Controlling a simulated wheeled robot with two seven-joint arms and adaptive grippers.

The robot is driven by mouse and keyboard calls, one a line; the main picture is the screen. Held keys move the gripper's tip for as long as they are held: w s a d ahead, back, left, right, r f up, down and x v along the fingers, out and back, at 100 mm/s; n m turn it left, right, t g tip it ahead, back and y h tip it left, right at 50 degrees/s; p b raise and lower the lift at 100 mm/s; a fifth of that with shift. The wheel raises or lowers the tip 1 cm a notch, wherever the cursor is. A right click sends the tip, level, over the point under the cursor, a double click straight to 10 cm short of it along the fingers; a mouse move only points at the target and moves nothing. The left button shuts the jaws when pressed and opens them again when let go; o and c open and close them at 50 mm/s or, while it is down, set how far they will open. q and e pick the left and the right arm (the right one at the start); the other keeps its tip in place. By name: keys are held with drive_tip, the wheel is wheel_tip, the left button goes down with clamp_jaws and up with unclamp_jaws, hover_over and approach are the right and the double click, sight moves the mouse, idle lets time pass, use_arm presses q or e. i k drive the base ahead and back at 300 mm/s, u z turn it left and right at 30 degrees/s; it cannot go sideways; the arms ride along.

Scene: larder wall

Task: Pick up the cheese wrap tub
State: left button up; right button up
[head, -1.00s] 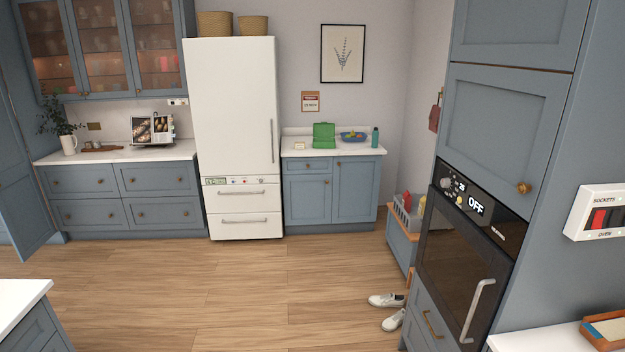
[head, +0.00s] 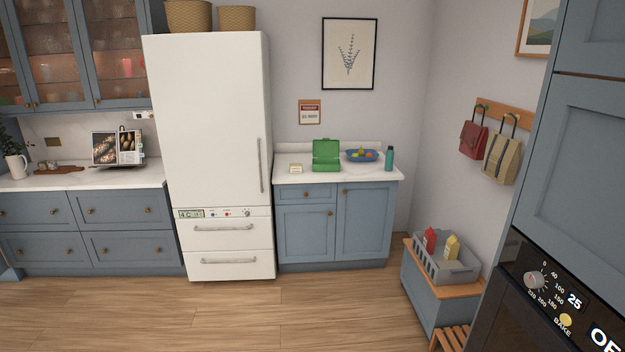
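I cannot make out anything that is surely the cheese wrap tub. A small cream item (head: 295,168) lies on the right-hand counter, left of an open green lunch box (head: 326,163); it is too small to identify. The white fridge (head: 208,130) stands left of that counter with its upper door and lower drawers shut, so its inside is hidden. Neither of my grippers is in view.
The wooden floor (head: 150,312) ahead is clear. The counter (head: 340,177) also holds a blue fruit bowl (head: 361,156) and a teal bottle (head: 389,158). A bench with a grey crate (head: 446,262) and the oven (head: 560,310) stand at right.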

sight(294, 167)
drive_tip(key=u, duration=0.1)
drive_tip(key=i, duration=2.95)
drive_tip(key=u, duration=0.1)
